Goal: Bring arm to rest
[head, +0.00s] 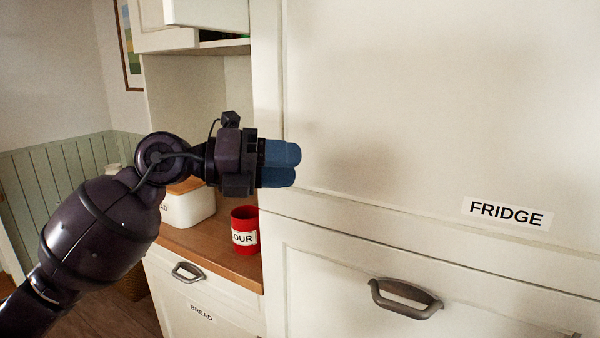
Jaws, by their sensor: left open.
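My left arm (105,222) reaches in from the lower left of the head view. Its gripper (292,165) has blue fingers and is raised in front of the white cabinet front, pointing right. It is open, with nothing seen between the fingers. Whether the fingertips touch the panel behind cannot be told. My right gripper is not in view.
A tall white panel labelled FRIDGE (507,214) fills the right, with a metal handle (405,297) below. A wooden counter (210,245) holds a red canister (245,222) and a white bread box (187,210). A drawer handle (188,273) sits below it.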

